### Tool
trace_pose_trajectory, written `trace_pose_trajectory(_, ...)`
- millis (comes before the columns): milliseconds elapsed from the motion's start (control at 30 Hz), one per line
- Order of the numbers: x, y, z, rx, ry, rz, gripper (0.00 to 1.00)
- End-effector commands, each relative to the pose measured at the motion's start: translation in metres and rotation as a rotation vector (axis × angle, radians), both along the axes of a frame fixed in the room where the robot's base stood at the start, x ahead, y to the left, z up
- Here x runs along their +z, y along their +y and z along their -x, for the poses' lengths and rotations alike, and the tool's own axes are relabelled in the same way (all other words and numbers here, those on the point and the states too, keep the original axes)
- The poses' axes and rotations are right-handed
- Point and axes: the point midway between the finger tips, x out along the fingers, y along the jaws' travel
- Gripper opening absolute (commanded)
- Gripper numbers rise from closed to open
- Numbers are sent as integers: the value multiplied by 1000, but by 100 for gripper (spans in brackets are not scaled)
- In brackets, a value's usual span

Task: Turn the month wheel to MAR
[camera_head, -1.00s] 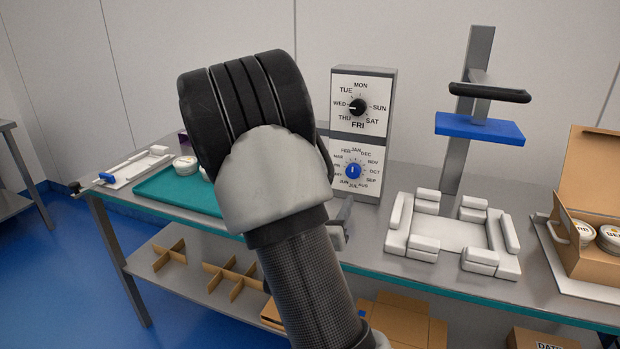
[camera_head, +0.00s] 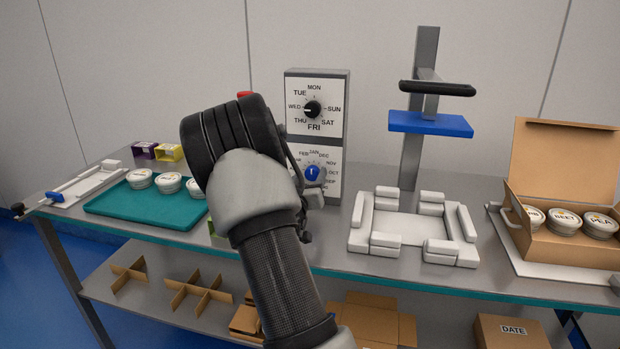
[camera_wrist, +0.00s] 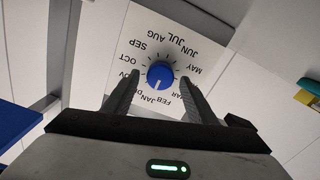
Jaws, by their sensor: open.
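The month wheel is a blue knob (camera_head: 312,173) on the lower white dial plate of a grey box (camera_head: 345,130). In the wrist view the knob (camera_wrist: 160,75) appears upside down, ringed by month names. Its white mark points toward JAN; MAR lies a little way round, partly covered by a finger. My gripper (camera_wrist: 160,80) is open, its fingers on either side of the knob; I cannot tell whether they touch it. In the head view my arm covers the left part of the month dial.
Above the month wheel is a black weekday knob (camera_head: 312,109). A white fixture (camera_head: 400,228) and a post with a blue plate (camera_head: 430,124) stand to the right. A teal tray (camera_head: 130,210) with white tubs lies left. An open carton (camera_head: 560,160) holds tubs at far right.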

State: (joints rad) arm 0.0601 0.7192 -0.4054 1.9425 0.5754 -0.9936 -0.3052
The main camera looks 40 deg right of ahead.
Motion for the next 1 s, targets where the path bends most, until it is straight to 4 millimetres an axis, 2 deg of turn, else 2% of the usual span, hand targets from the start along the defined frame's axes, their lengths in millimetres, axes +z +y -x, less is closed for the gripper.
trace_pose_trajectory(367, 0, -7, -5, 0, 1, 1, 52)
trace_pose_trajectory(400, 0, -7, -5, 0, 1, 1, 50)
trace_pose_trajectory(633, 0, -6, -5, 0, 1, 1, 11)
trace_pose_trajectory(1000, 0, -6, -6, 1, 46, 39, 11)
